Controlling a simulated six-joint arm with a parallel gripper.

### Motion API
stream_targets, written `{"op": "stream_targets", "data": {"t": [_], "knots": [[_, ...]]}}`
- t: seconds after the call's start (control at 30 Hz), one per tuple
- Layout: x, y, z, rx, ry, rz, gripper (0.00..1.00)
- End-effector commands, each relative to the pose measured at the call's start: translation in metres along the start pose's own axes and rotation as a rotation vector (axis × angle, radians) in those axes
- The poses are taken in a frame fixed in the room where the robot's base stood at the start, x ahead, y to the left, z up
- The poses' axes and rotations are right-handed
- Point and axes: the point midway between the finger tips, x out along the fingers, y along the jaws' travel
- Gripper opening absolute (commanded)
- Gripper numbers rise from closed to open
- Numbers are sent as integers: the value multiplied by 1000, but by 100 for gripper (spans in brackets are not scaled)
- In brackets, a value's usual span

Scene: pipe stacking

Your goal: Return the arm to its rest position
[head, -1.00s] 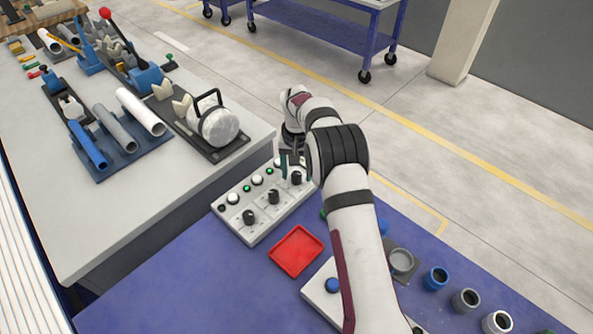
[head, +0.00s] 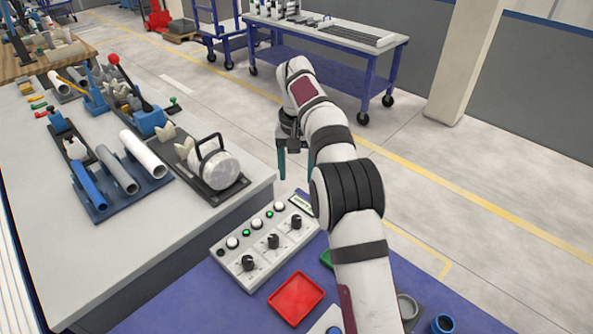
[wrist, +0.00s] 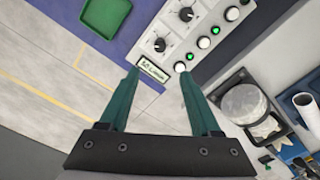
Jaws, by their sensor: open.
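My gripper (head: 296,165) is open and empty, with its two green fingers apart. In the head view it hangs above and beyond the control panel, near the gap between the grey bench and the blue table. In the wrist view the gripper (wrist: 160,75) has nothing between its fingers. The control panel (head: 262,243) has black knobs, white buttons and green lights. It also shows in the wrist view (wrist: 190,30). My arm reaches up from the lower right of the head view.
A red tray (head: 296,298) lies on the blue table (head: 190,300) in front of the panel. The grey bench (head: 215,235) at left bears a rack with a blue, a grey and a white pipe (head: 143,153). A blue cart (head: 320,55) stands behind. Open floor lies at right.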

Motion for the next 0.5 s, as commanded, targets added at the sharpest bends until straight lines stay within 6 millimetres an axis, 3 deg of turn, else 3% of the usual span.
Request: {"op": "stream_targets", "data": {"t": [0.37,0.47,0.5], "knots": [[0,0,0,0,0,0,64],[-17,8,14,13,-2,-7,64],[-32,16,28,25,-5,-15,64]]}}
